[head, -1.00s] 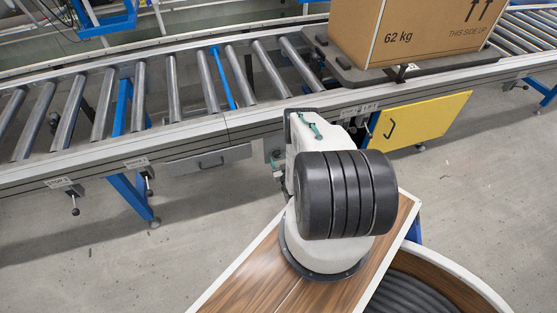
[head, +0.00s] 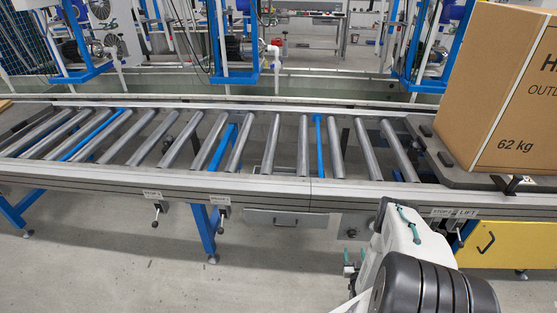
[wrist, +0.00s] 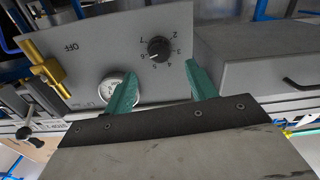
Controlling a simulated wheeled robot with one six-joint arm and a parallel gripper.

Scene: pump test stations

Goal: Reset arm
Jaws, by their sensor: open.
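My arm stands at the lower right of the head view, its white and black links in front of the conveyor (head: 300,190). My gripper (wrist: 163,72) shows in the wrist view as two teal fingers, apart and with nothing between them. Beyond the fingers is a grey panel (wrist: 95,45) with a black numbered knob (wrist: 158,48) and a round white dial (wrist: 116,90), partly hidden by the left finger. A brass-coloured handle (wrist: 45,68) sits at the panel's left, near the word OFF.
A large cardboard box (head: 500,95) marked 62 kg stands on a dark platform (head: 440,165) at the conveyor's right. Small levers (head: 157,213) and a drawer (head: 285,222) are along the conveyor's front. Pump stations (head: 235,48) stand behind it. The floor at front left is clear.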

